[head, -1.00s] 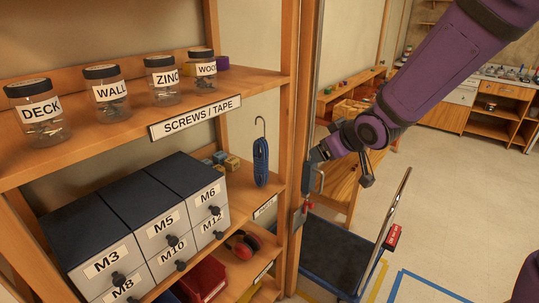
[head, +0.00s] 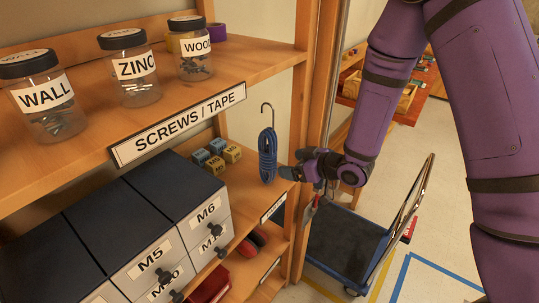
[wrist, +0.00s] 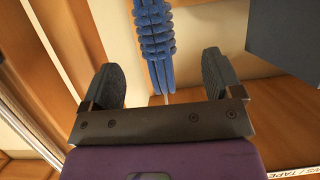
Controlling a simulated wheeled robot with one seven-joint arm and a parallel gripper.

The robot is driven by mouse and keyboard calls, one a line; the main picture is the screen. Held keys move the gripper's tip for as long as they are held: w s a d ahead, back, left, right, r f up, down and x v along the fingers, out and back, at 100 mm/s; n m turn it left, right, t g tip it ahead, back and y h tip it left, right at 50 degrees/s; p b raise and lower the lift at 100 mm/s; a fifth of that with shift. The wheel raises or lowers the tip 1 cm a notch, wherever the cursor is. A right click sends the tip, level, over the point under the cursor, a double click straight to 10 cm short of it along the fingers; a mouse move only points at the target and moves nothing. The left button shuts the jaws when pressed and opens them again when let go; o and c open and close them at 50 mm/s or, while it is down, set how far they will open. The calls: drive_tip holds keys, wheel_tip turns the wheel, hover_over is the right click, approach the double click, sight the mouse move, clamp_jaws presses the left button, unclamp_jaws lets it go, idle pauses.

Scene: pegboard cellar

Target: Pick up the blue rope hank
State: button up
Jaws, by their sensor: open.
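The blue rope hank (head: 267,156) hangs upright from a metal hook under the upper shelf, near the shelf's right post. In the wrist view the coiled blue hank (wrist: 155,40) runs down from the top edge, with its lower strands in line with the gap between my fingers. My gripper (head: 286,174) is just right of the hank in the head view. In the wrist view my gripper (wrist: 165,78) is open, its two dark pads apart, with nothing clamped between them. How far the hank lies beyond the fingertips is hard to tell.
Small yellow and blue boxes (head: 215,153) sit left of the hank. Labelled drawers (head: 150,235) stand further left. Jars (head: 127,70) line the shelf above. The wooden post (head: 303,120) is close on the right, with a cart (head: 345,245) beyond it.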

sight(275, 159)
drive_tip(key=x, duration=0.4)
drive_tip(key=shift+w+d+x, duration=0.1)
drive_tip(key=shift+w+x, duration=0.1)
drive_tip(key=shift+x, duration=1.15)
drive_tip(key=shift+w+d+x, duration=0.15)
drive_tip(key=shift+w+x, duration=0.05)
drive_tip(key=shift+x, duration=1.15)
drive_tip(key=shift+r, duration=0.1)
drive_tip(key=c, duration=1.1)
drive_tip(key=shift+c, duration=0.2)
drive_tip(key=shift+a+r, duration=0.1)
drive_tip(key=shift+r, duration=0.05)
